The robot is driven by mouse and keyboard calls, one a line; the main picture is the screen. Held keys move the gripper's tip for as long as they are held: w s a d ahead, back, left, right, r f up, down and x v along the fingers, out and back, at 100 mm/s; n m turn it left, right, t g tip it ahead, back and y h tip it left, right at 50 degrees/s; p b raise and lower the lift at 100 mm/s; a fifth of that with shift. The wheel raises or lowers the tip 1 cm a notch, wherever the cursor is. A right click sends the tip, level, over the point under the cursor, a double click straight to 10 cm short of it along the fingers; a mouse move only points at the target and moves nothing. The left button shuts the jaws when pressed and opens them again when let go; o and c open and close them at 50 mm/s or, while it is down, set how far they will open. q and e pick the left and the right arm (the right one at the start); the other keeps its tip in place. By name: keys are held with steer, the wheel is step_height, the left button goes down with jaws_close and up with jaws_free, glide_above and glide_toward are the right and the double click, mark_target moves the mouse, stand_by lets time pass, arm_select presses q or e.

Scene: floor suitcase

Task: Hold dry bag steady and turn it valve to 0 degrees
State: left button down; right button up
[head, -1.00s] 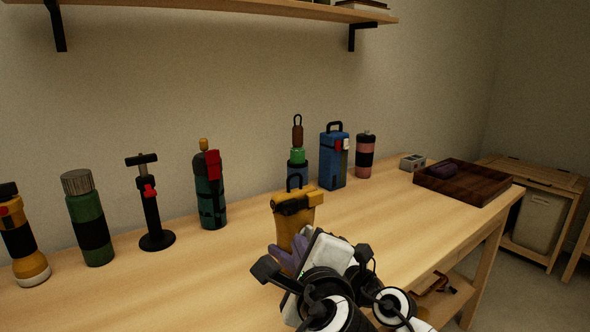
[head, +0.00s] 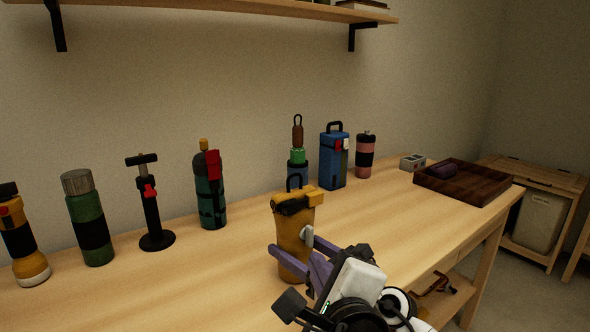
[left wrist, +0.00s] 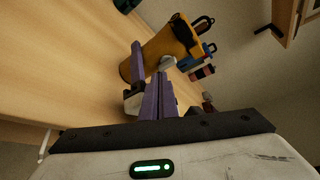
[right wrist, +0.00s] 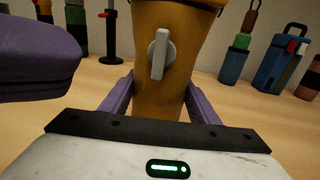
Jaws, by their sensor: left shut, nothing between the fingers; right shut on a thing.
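The dry bag (head: 292,232) is a mustard-yellow upright container with a dark strap and handle on top, standing on the bench. Its grey valve (head: 308,236) is on the side facing my grippers; in the right wrist view the valve handle (right wrist: 159,54) is nearly upright, leaning slightly. My right gripper (right wrist: 148,92) has its purple fingers on both sides of the bag's lower body. My left gripper (left wrist: 160,80) is shut and empty, its fingertips close to the valve (left wrist: 167,63) in the left wrist view; contact cannot be told. Part of it shows at the left of the right wrist view.
Behind the bag stand a blue bottle with a green top (head: 297,168), a blue box-shaped container (head: 334,160) and a pink flask (head: 365,157). Several other bottles and a pump (head: 152,210) stand left. A dark wooden tray (head: 482,188) is at right. Bare bench lies in front of them.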

mark_target(302, 230)
arm_select(q)
steer(key=shift+w+a+r, duration=0.4)
steer(key=shift+w+r, duration=0.1)
steer(key=shift+w, duration=0.45)
steer(key=shift+w+a+r, duration=0.35)
steer(key=shift+w+r, duration=0.1)
steer(key=shift+w, duration=0.5)
steer(key=shift+w+a+r, duration=0.4)
steer(key=shift+w+r, duration=0.1)
steer(key=shift+w, duration=0.45)
steer(key=shift+w+d+f, duration=0.15)
steer(key=shift+d+f, duration=0.2)
steer(key=shift+f, duration=0.25)
steer(key=shift+a+f, duration=0.1)
steer(key=shift+f, duration=0.15)
steer(key=shift+s+a+f, duration=0.25)
steer(key=shift+a+f, duration=0.15)
steer(key=shift+f, duration=0.1)
steer(key=shift+f, duration=0.2)
steer(key=shift+s+a, duration=0.1)
steer(key=shift+a, duration=0.05)
